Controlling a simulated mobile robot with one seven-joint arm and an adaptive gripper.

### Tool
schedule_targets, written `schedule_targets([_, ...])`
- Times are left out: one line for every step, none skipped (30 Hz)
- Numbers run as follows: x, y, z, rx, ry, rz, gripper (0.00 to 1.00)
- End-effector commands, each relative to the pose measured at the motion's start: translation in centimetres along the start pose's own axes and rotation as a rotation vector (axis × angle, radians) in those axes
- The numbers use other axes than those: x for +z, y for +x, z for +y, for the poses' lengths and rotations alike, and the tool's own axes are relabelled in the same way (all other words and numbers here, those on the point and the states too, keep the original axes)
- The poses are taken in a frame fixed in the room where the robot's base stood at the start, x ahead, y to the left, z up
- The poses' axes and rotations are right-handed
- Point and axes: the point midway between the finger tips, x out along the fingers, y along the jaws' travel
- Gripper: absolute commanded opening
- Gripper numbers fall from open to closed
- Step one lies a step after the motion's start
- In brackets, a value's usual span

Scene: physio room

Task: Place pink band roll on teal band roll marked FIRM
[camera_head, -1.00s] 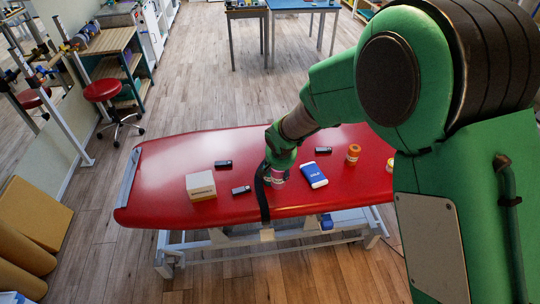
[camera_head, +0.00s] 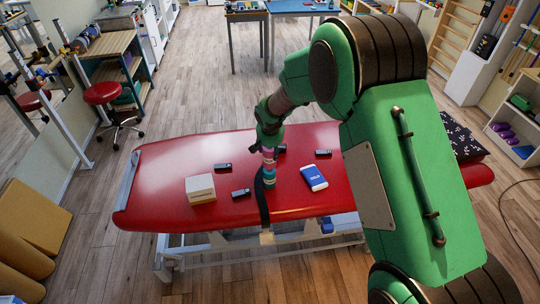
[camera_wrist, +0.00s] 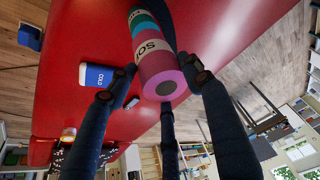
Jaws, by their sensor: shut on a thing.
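The pink band roll (camera_wrist: 160,72), with a cream SOFT label, sits between my fingers in the wrist view. My gripper (camera_wrist: 162,82) is shut on it.
On the red table (camera_head: 165,165), a white box (camera_head: 200,188) stands left and a blue-and-white COLD pack (camera_head: 313,178) lies right of the rolls. Small dark devices (camera_head: 241,193) lie around. A black strap (camera_head: 262,200) crosses the table beside the rolls.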

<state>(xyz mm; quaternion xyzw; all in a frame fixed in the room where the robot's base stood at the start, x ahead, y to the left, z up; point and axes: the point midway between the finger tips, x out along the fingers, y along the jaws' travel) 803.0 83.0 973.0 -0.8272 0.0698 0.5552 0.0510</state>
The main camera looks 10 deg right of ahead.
Motion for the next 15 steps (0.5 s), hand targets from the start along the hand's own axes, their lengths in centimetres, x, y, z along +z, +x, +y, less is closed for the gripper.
schedule_targets([-0.30,0.13,-0.09,0.000,0.000,0.001,0.00])
schedule_targets([-0.42,0.16,-0.12,0.000,0.000,0.001,0.00])
schedule_targets([-0.52,0.19,-0.15,0.000,0.000,0.001,0.00])
schedule_targets([-0.57,0.20,-0.16,0.000,0.000,0.001,0.00])
schedule_targets([-0.59,0.20,-0.17,0.000,0.000,0.001,0.00])
schedule_targets([-0.60,0.20,-0.17,0.000,0.000,0.001,0.00])
schedule_targets([-0.59,0.19,-0.17,0.000,0.000,0.001,0.00])
schedule_targets([-0.58,0.19,-0.16,0.000,0.000,0.001,0.00])
schedule_targets([-0.57,0.19,-0.16,0.000,0.000,0.001,0.00])
schedule_targets([-0.57,0.19,-0.16,0.000,0.000,0.001,0.00])
schedule_targets([-0.56,0.19,-0.16,0.000,0.000,0.001,0.00])
schedule_targets([-0.55,0.20,-0.16,0.000,0.000,0.001,0.00])
schedule_targets([-0.53,0.23,-0.15,0.000,0.000,0.001,0.00])
schedule_targets([-0.50,0.30,-0.15,0.000,0.000,0.001,0.00])
schedule_targets([-0.41,0.46,-0.15,0.000,0.000,0.000,0.00])
